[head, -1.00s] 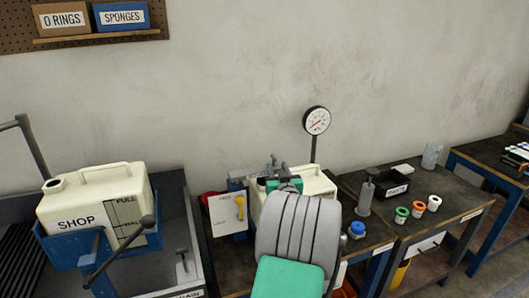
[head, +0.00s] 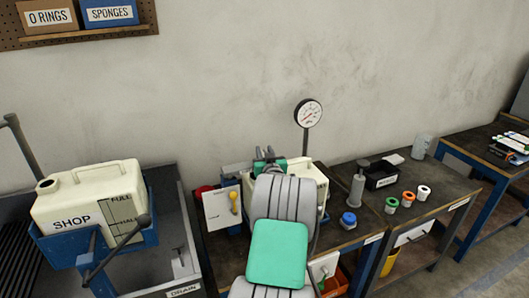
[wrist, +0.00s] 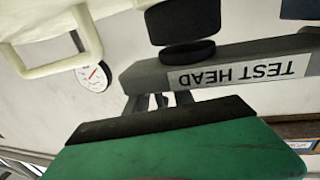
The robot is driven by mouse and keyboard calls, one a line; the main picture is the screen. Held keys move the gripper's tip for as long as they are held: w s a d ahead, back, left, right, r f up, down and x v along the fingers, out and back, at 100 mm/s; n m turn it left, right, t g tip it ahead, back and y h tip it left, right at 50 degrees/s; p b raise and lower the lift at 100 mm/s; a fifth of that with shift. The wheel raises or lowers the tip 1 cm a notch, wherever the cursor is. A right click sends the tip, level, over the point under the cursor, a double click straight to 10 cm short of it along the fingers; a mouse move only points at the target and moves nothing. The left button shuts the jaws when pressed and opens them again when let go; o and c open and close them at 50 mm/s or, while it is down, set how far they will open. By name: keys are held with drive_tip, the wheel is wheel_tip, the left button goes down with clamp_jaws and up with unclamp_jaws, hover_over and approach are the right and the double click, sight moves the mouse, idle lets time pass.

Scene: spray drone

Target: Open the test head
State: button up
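The grey bar labelled TEST HEAD (wrist: 225,68) crosses the wrist view, its label upside down. A black round part (wrist: 187,53) sits against the bar, with a dark block beyond it. My gripper (wrist: 160,101) reaches up to the bar from behind its green body; only short dark finger parts show, and I cannot tell whether they grip it. In the head view my gripper (head: 267,158) is at the pale tank (head: 313,180) on the bench, and my grey and green arm hides much of the tank and the test head.
A pressure gauge (head: 308,113) stands behind the tank. A card with a yellow item (head: 222,207) is to the left. A blue-capped item (head: 348,220), a black bin (head: 381,175) and several small jars are to the right. The SHOP jug (head: 90,205) stands far left.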

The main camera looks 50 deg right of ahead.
clamp_jaws()
drive_tip(key=shift+r, duration=0.3)
idle(0.8)
